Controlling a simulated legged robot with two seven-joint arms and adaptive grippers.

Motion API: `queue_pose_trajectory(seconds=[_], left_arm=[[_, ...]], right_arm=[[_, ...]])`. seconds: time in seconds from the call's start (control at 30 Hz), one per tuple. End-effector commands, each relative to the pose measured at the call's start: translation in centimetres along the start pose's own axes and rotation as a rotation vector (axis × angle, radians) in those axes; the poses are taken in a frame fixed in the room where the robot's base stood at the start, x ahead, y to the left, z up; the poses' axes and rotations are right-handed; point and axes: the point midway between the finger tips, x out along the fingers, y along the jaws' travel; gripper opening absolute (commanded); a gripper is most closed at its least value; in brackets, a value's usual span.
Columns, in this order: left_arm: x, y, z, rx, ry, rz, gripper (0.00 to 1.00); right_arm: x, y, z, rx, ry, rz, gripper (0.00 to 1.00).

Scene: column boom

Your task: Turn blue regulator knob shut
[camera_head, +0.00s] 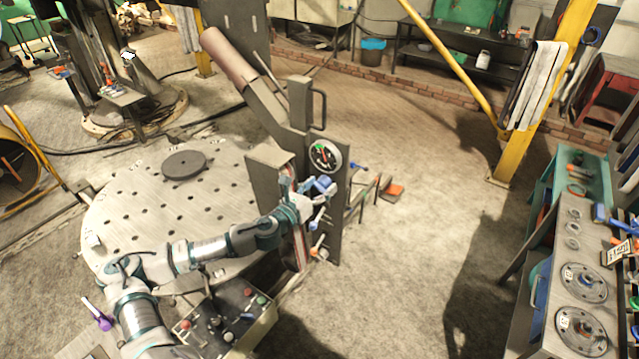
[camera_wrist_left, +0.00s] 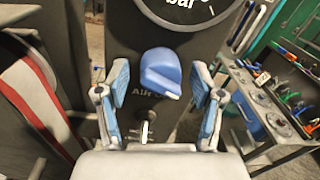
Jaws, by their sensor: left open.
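The blue regulator knob (camera_wrist_left: 160,72) sits on a dark panel below a round gauge, above lettering that begins "AIR". My left gripper (camera_head: 316,187) is in front of this panel, below the dial gauge (camera_head: 325,156). In the left wrist view its two blue-padded fingers stand open on either side of the knob, with visible gaps on both sides. I cannot tell whether the fingertips reach as deep as the knob. In the head view the gripper's blue parts and the knob are hard to tell apart. My right gripper is not in view.
A small metal toggle or key (camera_wrist_left: 146,130) is under the knob. A red-and-white striped part (camera_wrist_left: 38,85) is at the left. A round perforated table (camera_head: 140,215) stands left of the panel, and a control box (camera_head: 225,318) in front. A tool bench (camera_head: 590,260) is at the right.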

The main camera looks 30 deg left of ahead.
Motion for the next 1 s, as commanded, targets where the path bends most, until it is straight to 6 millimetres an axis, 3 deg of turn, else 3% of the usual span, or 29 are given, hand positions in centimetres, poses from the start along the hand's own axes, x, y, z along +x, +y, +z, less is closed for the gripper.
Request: queue_pose_trajectory(seconds=[0.23,0.5,1.0], left_arm=[[0.09,0.24,-0.07,-0.001,0.0,0.0,0.67],[0.12,0.32,-0.05,-0.001,0.0,0.002,0.08],[0.14,0.38,0.06,-0.009,-0.003,0.003,0.08]], right_arm=[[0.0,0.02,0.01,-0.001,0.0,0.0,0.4],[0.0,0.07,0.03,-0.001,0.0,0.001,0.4],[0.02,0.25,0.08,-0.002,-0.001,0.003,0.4]])
